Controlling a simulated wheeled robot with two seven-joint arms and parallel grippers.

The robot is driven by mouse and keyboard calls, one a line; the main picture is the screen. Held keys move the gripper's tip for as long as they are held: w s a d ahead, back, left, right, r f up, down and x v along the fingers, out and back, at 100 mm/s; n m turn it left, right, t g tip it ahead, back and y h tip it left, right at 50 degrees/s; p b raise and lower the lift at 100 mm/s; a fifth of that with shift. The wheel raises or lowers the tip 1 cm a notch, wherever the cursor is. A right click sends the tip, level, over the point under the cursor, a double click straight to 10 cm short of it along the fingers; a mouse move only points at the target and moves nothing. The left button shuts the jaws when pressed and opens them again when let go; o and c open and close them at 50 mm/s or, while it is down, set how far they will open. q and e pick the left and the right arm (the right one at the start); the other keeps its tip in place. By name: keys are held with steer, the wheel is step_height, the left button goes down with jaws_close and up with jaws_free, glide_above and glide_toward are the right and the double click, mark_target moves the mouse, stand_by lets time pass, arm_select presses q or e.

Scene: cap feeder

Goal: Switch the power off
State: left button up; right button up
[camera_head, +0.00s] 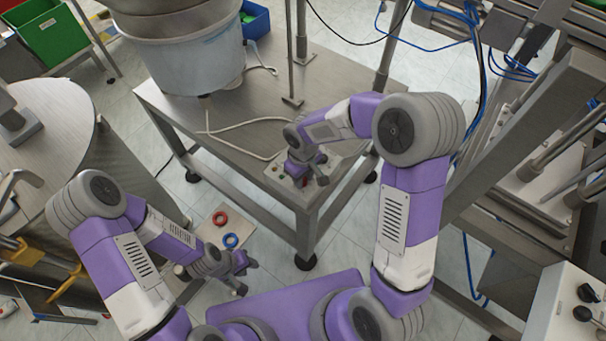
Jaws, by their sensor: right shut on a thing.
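A grey control box (278,183) sits at the near corner of the metal table, with small controls on its face. My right gripper (303,179) reaches down onto this box and is shut on what appears to be its power switch. The gripper hides most of the switch, so its position cannot be read. A bit of red shows beside the fingers. My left gripper (246,276) hangs low at the lower middle, away from the box, with its fingers apart and nothing between them.
The metal table (235,125) carries a large round feeder bowl (195,60), a pale cable (235,143) and an upright rod. Metal machine frames stand at the right.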

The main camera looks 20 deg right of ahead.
steer(key=n+p, duration=0.1)
steer(key=n, duration=0.3)
steer(key=shift+r+n+p, duration=0.1)
steer(key=shift+n+p, duration=0.2)
steer(key=shift+p, duration=0.05)
steer(key=shift+n+p, duration=0.6)
steer(key=shift+n, duration=1)
steer(key=shift+w, duration=0.1)
steer(key=o, duration=1.1)
steer(key=shift+c, duration=0.2)
step_height(320, 180, up, 6)
steer(key=shift+d+r+p, duration=0.1)
steer(key=shift+r+p, duration=0.05)
steer(key=shift+p, duration=0.85)
steer(key=shift+r, duration=0.6)
